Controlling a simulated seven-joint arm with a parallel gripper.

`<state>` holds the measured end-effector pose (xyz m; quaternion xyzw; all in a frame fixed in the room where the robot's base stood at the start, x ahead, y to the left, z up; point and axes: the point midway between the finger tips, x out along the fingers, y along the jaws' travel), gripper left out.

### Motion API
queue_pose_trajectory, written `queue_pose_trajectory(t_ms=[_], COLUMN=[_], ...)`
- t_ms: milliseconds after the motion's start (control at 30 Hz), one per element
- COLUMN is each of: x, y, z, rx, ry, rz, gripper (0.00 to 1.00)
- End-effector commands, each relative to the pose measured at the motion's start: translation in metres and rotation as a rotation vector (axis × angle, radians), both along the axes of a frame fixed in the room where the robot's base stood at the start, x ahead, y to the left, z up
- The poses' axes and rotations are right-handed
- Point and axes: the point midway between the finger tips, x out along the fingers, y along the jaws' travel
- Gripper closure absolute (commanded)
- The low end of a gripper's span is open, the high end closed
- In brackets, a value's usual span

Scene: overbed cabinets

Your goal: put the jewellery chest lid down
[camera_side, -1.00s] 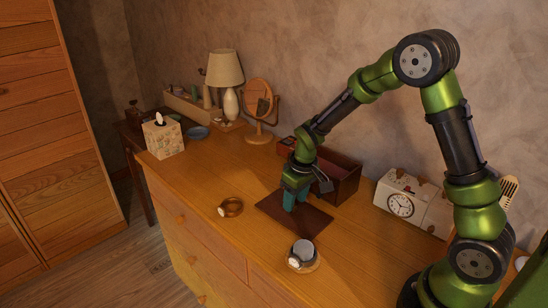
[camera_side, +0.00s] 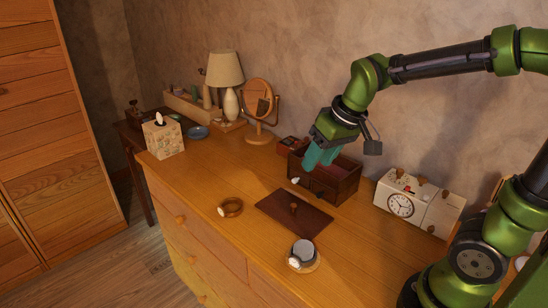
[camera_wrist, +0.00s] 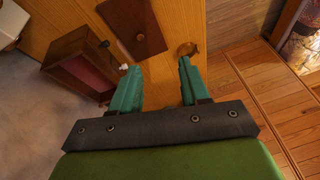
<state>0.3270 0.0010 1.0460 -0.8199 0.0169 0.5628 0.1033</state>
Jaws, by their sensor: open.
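The jewellery chest lid (camera_side: 281,218) is a flat dark-brown panel with a small knob. It lies flat on the dresser top, in front of the chest, and also shows at the top of the wrist view (camera_wrist: 128,22). The jewellery chest (camera_side: 343,186) is an open dark wooden box with a reddish inside; it shows at the left of the wrist view (camera_wrist: 72,62). My gripper (camera_side: 316,163) is open and empty, with teal fingers, raised near the chest's left side. In the wrist view its fingers (camera_wrist: 160,80) are apart with nothing between them.
A cup on a saucer (camera_side: 303,254) stands near the front edge, right of the lid. A round wooden ring-like item (camera_side: 230,207) lies left of the lid. A white clock box (camera_side: 405,200) stands right of the chest. A mirror (camera_side: 258,105) and lamp (camera_side: 226,75) stand behind left.

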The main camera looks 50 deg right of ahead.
Motion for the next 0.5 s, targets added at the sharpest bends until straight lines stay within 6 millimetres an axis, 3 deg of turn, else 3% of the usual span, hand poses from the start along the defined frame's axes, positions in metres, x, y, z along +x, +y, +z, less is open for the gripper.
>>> queue_pose_trajectory(t_ms=[33, 200, 333, 500], x=[-0.018, -0.063, -0.083, -0.091], y=[0.007, 0.023, 0.029, 0.032], z=[0.012, 0.027, 0.029, 0.029], rx=[0.027, 0.111, 0.152, 0.172], ry=[-0.049, -0.158, -0.209, -0.229], rz=[-0.024, -0.102, -0.137, -0.154], gripper=[0.54, 0.54, 0.54, 0.54])
